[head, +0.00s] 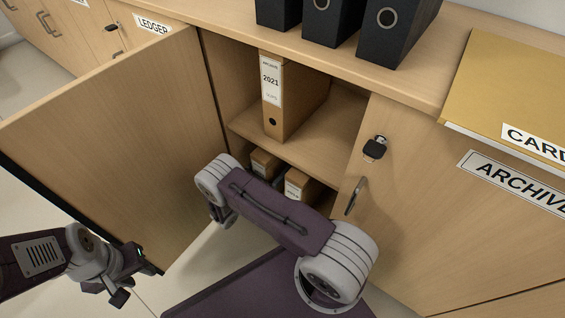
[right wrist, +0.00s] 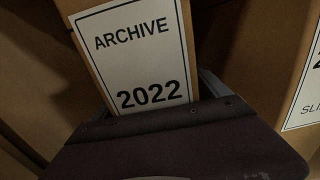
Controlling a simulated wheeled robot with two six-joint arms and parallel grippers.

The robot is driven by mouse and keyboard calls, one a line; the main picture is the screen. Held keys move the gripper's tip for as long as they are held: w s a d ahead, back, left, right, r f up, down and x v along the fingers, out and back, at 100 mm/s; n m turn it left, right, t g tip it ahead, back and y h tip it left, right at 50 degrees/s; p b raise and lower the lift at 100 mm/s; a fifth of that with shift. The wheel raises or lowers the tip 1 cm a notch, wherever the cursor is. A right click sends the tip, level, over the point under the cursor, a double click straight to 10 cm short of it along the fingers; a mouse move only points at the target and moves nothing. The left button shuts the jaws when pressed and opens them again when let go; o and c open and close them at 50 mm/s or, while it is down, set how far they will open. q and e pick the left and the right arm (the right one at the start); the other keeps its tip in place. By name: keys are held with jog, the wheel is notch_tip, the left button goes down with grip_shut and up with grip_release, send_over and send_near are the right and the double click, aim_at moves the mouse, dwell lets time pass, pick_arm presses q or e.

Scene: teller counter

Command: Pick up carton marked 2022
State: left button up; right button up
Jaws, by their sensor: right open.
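The carton marked ARCHIVE 2022 (right wrist: 140,50) fills the middle of the right wrist view, its white label facing me and tilted in the picture. My right gripper (right wrist: 155,102) is open at the label's lower end, with a finger showing at each side of the carton; whether they touch it I cannot tell. In the head view my right arm hides that gripper. Two brown cartons show on the lower shelf, a left one (head: 265,162) and a right one (head: 298,184), mostly hidden and unreadable there. My left gripper (head: 125,277) is low at the left, away from the cartons.
The open cabinet door (head: 120,140) stands between my left arm and the cupboard. A binder marked 2021 (head: 272,95) stands on the upper shelf (head: 320,145). Another labelled carton (right wrist: 290,80) is close on the right in the wrist view. A closed door (head: 420,220) bounds the right.

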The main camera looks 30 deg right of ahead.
grip_shut()
pick_arm(q)
jog(key=shift+r, duration=0.15)
pick_arm(e)
jog(key=shift+r, duration=0.15)
